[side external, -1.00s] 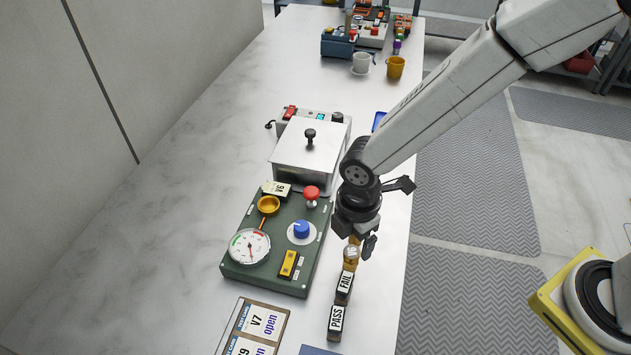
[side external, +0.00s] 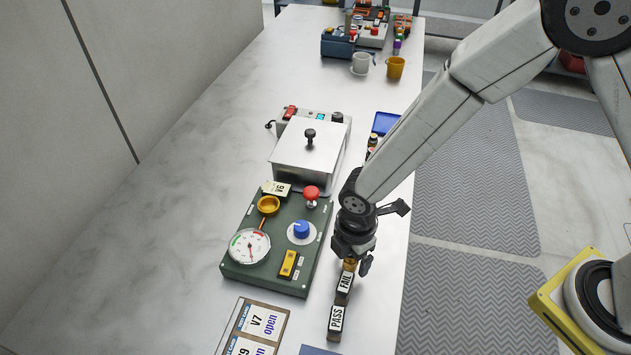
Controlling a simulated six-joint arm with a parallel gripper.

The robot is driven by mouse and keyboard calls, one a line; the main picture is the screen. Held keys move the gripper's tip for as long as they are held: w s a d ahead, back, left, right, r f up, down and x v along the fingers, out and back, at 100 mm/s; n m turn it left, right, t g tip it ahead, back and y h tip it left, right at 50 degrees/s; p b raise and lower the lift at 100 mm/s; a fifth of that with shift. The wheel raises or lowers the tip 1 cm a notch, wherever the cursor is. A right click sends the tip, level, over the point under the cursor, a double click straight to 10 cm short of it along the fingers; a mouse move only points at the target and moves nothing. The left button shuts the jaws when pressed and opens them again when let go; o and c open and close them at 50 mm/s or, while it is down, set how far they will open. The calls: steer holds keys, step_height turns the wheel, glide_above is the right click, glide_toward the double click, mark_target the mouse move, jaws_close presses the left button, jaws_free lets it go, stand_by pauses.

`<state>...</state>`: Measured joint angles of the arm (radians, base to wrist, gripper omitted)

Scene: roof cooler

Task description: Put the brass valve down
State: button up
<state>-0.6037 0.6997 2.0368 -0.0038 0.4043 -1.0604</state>
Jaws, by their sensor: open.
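My gripper (side external: 353,263) is open and points down at the right side of the bench. A small brass-coloured piece (side external: 349,265) shows just below and between its fingers, at the far end of the FAIL block (side external: 344,284). The gripper hides most of this piece, and I cannot tell whether a finger touches it or whether it is the valve. A round brass-coloured fitting (side external: 268,205) with a short stem sits on the green panel (side external: 238,275), to the left of my gripper and apart from it.
The PASS block (side external: 336,322) lies in line nearer the camera. The panel carries a gauge (side external: 249,246), blue knob (side external: 301,229) and red button (side external: 311,193). A lidded metal box (side external: 310,158) stands behind it. The bench's left side is clear.

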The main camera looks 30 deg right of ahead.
stand_by(0.5)
jaws_close()
steer(key=shift+r, duration=0.1)
steer(key=shift+r, duration=0.75)
steer(key=s+d+r, duration=0.6)
steer(key=s+r, duration=0.5)
steer(key=s, duration=0.1)
steer(key=shift+s+d, duration=0.2)
steer(key=shift+r, duration=0.1)
stand_by(0.5)
